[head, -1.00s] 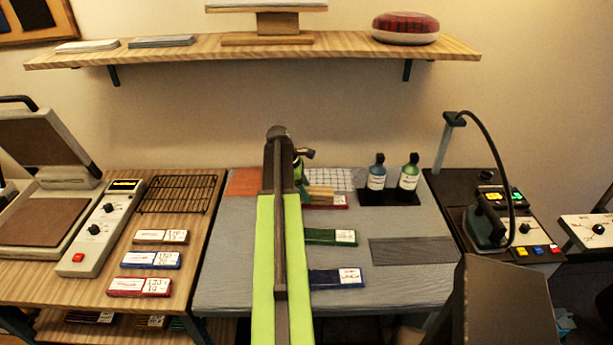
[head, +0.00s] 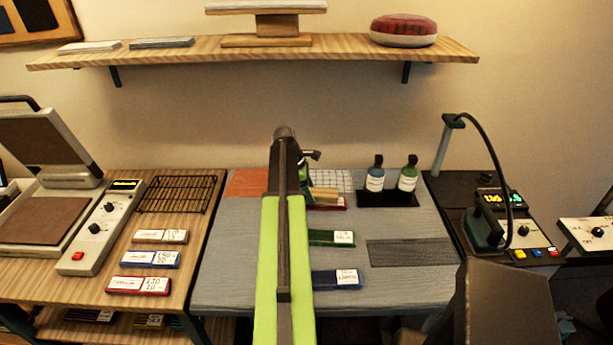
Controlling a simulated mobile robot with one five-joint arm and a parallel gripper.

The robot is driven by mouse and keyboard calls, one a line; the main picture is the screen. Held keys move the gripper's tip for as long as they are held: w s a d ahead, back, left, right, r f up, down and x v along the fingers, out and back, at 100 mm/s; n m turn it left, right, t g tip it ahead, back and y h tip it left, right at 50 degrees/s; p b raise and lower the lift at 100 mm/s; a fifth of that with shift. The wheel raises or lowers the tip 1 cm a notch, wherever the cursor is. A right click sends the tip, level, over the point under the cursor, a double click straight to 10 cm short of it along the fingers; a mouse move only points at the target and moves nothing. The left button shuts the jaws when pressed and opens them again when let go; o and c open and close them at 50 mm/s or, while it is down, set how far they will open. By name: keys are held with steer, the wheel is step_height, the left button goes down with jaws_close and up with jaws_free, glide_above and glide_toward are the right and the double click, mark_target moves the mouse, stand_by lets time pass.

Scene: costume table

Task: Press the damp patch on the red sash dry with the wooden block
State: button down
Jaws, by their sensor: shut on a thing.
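The wooden block (head: 324,195) is a pale tan piece just right of my arm, at the middle back of the grey table. My gripper (head: 308,184) is shut on it, though my arm hides most of the jaws. The red sash (head: 341,204) is a folded strip with a white label, mostly hidden under and behind the block and my arm. The block is over the sash; I cannot tell whether they touch. The damp patch cannot be made out.
A green sash (head: 320,237) and a blue sash (head: 335,280) lie in front on the grey table (head: 225,270). Two bottles (head: 391,178) stand in a dark tray at the back right. A dark mesh mat (head: 412,252) lies at right, an iron (head: 486,228) beyond.

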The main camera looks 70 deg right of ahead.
steer(key=shift+s, duration=0.2)
steer(key=shift+w, duration=0.15)
steer(key=shift+w+a, duration=0.1)
steer(key=shift+w, duration=0.15)
steer(key=shift+w+a, duration=0.3)
steer(key=shift+w, duration=0.5)
steer(key=shift+r+p, duration=0.3)
steer(key=shift+s+d+r+p, duration=0.1)
steer(key=shift+r+p, duration=0.35)
steer(key=shift+r, duration=0.15)
steer(key=shift+r+p, duration=2.95)
steer(key=shift+g, duration=0.3)
